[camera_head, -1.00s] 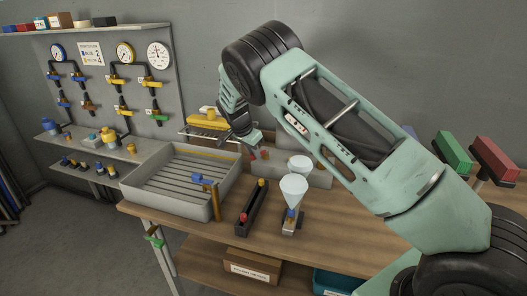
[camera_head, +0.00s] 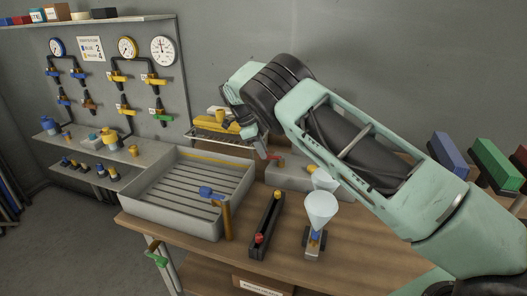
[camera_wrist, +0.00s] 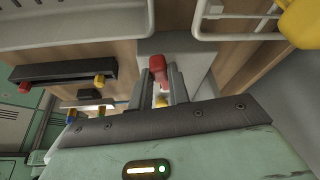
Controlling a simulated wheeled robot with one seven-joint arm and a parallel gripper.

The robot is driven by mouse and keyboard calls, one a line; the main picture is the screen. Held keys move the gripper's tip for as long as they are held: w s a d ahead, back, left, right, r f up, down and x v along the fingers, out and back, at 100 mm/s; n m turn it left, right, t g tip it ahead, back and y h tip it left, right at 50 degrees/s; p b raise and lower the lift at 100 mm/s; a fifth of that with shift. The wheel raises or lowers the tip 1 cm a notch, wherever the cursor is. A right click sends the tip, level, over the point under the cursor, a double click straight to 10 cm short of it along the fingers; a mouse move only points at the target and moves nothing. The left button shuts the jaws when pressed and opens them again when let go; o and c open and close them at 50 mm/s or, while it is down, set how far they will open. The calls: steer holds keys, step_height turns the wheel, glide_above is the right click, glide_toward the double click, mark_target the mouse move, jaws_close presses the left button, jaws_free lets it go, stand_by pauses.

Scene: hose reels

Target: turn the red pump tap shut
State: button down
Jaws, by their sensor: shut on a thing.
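The red pump tap (camera_wrist: 157,66) shows between my two fingertips in the wrist view. It projects from a pale grey block (camera_wrist: 200,62). My gripper (camera_wrist: 160,85) is shut on the red tap, with one finger on each side of it. In the head view the red tap (camera_head: 277,156) is a small red patch at the tip of my gripper (camera_head: 268,154), at the back of the bench above the pale block (camera_head: 290,178). My arm and fingers hide part of it, and its exact turn angle is hard to tell.
A slatted grey tray (camera_head: 160,212) lies left of the gripper. In front stand a brown post with a blue top (camera_head: 206,191), a black trough (camera_head: 267,222) with red and yellow knobs, and a clear funnel (camera_head: 320,208). A wire rack (camera_head: 213,139) with a yellow item is behind.

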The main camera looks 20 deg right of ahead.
steer(key=shift+w+d+m+g+y, duration=0.35)
steer(key=shift+w+m, duration=0.3)
steer(key=shift+m, duration=0.65)
steer(key=c, duration=1.3)
jaws_free()
steer(key=shift+d, duration=0.1)
